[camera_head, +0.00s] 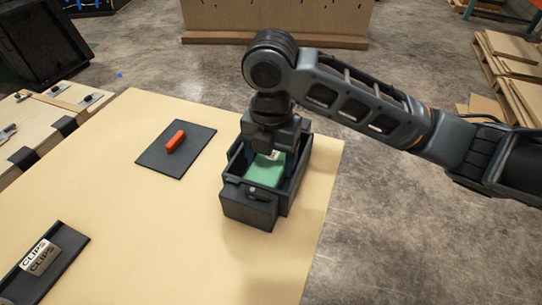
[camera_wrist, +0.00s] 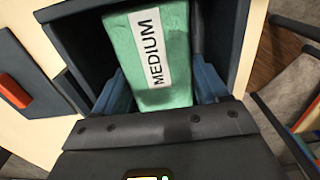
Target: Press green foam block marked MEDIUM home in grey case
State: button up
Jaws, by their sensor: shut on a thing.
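The green foam block (camera_wrist: 149,88) with a white MEDIUM label is between the fingers of my gripper (camera_wrist: 163,90) in the wrist view. My gripper is shut on it. In the head view the green block (camera_head: 262,175) shows inside the open grey case (camera_head: 299,160), below my gripper (camera_head: 268,150). The block's far end lies near the case's inner wall, and its near end is hidden by my gripper in the wrist view. I cannot tell whether the block touches the case floor.
A dark mat (camera_head: 152,155) with a red-orange block (camera_head: 175,141) lies left of the case. A dark tray (camera_head: 60,268) with a CLIPS label is at the lower left. The table's right edge (camera_head: 325,215) is close to the case. The tabletop (camera_head: 150,230) between them is clear.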

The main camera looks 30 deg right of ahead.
jog(key=o, duration=1.1)
jog(key=shift+r, duration=3.95)
